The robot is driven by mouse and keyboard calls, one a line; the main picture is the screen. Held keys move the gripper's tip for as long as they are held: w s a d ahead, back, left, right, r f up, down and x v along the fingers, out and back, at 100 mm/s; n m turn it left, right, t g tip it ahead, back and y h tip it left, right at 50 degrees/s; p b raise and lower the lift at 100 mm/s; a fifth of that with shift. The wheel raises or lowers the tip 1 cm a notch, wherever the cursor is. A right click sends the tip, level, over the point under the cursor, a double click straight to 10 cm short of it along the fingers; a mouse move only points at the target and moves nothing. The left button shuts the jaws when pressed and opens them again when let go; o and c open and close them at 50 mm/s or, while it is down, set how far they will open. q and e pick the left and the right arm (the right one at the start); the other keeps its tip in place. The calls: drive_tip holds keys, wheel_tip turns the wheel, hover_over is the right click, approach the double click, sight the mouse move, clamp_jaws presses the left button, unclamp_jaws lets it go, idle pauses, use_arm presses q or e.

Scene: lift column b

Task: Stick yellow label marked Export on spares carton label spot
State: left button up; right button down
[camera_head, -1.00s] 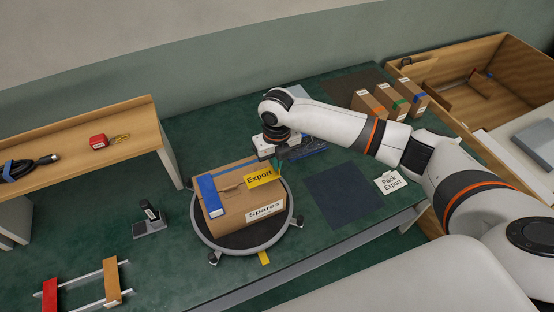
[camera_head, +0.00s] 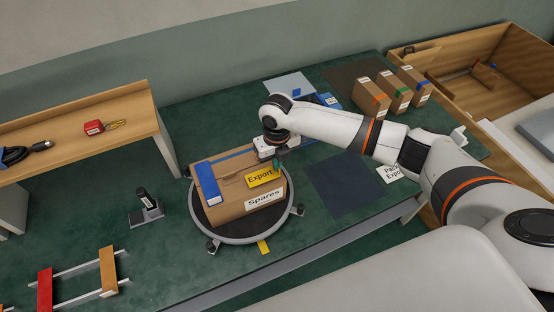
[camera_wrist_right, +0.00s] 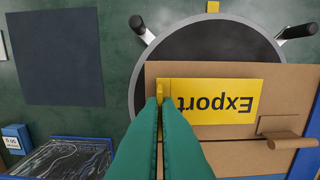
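The spares carton (camera_head: 232,190) is a brown box with blue tape and a white "Spares" label (camera_head: 264,198) on its front side. It sits on a round dark turntable (camera_head: 222,232). The yellow Export label (camera_head: 264,177) is at the carton's top face, near the right end; it also shows in the wrist view (camera_wrist_right: 225,101). My right gripper (camera_wrist_right: 159,101) has its green fingers closed on the label's tab end. The label looks flat against or just above the cardboard; I cannot tell if it touches. The label spot is not distinguishable, perhaps covered. My left gripper is out of view.
A wooden shelf (camera_head: 75,130) with a red tape measure stands at left. A black stand device (camera_head: 146,207) is left of the turntable. Small cartons (camera_head: 370,97) stand at the back right, beside a wooden crate (camera_head: 490,75). A dark mat (camera_head: 343,183) lies right of the turntable.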

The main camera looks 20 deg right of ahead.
drive_tip(key=shift+f, duration=0.4)
idle(0.5)
idle(0.3)
drive_tip(key=c, duration=1.6)
unclamp_jaws()
wheel_tip(320, 180, up, 12)
drive_tip(key=b, duration=0.2)
drive_tip(key=shift+b, duration=0.4)
drive_tip(key=shift+f, duration=0.1)
